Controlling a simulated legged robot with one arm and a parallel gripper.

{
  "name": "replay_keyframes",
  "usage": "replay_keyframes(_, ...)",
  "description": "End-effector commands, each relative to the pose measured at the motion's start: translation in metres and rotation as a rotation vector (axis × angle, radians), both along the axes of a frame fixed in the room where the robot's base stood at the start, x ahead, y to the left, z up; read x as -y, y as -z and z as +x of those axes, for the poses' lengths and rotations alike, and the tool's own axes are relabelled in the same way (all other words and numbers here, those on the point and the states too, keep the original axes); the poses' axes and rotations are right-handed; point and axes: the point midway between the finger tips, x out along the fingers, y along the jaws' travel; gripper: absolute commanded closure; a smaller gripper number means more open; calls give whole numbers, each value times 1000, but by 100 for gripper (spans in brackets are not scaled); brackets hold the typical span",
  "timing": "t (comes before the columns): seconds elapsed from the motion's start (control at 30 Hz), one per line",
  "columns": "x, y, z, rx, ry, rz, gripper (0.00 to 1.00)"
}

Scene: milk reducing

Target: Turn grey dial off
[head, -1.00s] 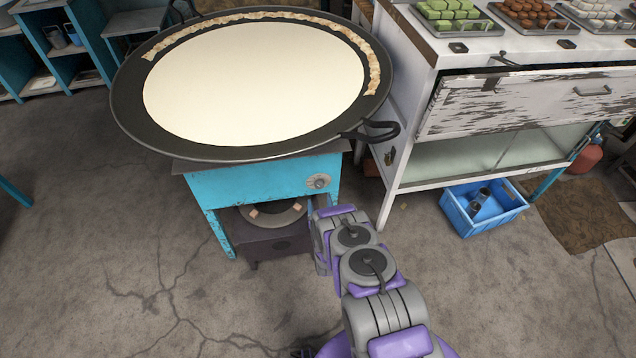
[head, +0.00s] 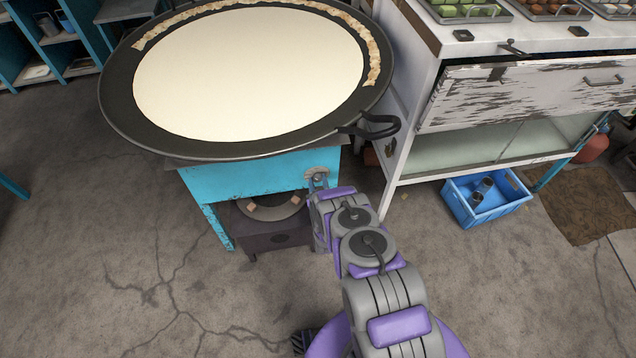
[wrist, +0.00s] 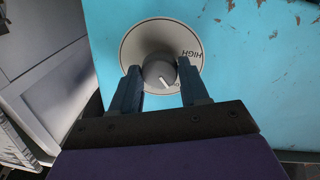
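The grey dial (wrist: 160,74) sits on a round plate (wrist: 133,45) on the blue stove front (wrist: 260,80) in the wrist view. The plate's word HIGH is readable; other lettering is partly hidden. The dial's white pointer line slants toward the lower right. My gripper (wrist: 160,80) is open, with one finger at each side of the dial. I cannot tell whether either finger touches it. In the head view the dial (head: 316,172) is mostly hidden by my gripper (head: 317,182) on the blue stove (head: 245,178).
A wide black pan (head: 130,115) with white liquid (head: 250,75) covers the stove, its handle (head: 375,127) jutting out above my arm. A white cabinet (head: 410,140) and a blue crate (head: 460,205) stand at right. The floor (head: 110,260) at left is clear.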

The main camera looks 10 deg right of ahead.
Motion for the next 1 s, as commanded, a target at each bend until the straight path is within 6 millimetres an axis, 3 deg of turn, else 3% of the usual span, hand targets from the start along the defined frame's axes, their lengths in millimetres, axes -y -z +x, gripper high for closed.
replay_keyframes(0.3,1,0,0,0,5,-4,86)
replay_keyframes(0.67,0,0,0,0,2,77,86)
replay_keyframes(1.0,0,-1,0,-1,3,331,86)
